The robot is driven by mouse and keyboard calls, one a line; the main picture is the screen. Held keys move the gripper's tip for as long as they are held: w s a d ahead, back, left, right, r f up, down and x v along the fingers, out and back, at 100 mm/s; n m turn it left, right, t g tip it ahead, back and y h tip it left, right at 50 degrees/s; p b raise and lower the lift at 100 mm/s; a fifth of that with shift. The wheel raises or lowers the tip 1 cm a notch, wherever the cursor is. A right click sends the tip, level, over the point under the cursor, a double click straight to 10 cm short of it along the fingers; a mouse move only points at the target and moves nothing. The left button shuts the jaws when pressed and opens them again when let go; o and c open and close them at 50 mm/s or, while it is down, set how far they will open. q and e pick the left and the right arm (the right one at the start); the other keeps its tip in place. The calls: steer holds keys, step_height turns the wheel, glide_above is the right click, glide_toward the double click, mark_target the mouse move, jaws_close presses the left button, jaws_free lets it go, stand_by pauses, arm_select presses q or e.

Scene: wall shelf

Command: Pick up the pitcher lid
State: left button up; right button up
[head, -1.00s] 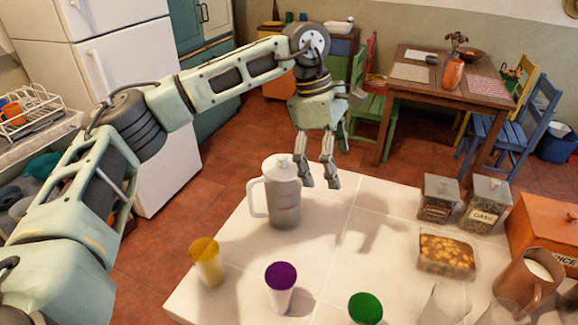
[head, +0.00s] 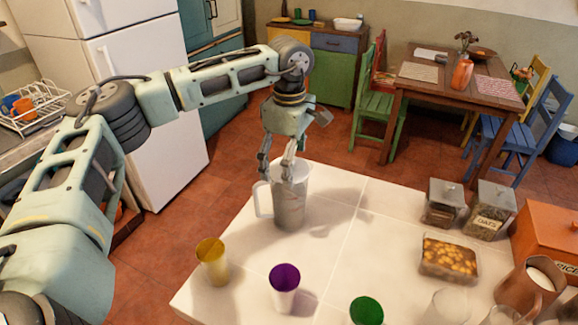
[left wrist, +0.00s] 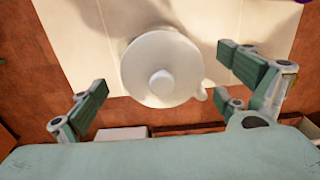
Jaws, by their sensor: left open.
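The pitcher (head: 290,208) stands upright near the far left edge of the white counter, its handle to the left. Its round white lid (left wrist: 150,62) with a central knob (left wrist: 162,83) sits on top in the left wrist view. My left gripper (head: 276,176) is above the pitcher, fingers pointing down. In the left wrist view its open fingers (left wrist: 170,85) stand on either side of the lid, apart from the knob, with nothing between them held. My right gripper is not in view.
A yellow cup (head: 212,262), a purple-topped cup (head: 284,290) and a green-topped cup (head: 366,310) stand in front of the pitcher. Lidded jars (head: 443,203), a food container (head: 449,257) and an orange box (head: 545,235) are at the right.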

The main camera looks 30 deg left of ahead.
arm_select(q)
steer(key=c, duration=1)
steer(key=shift+c, duration=0.2)
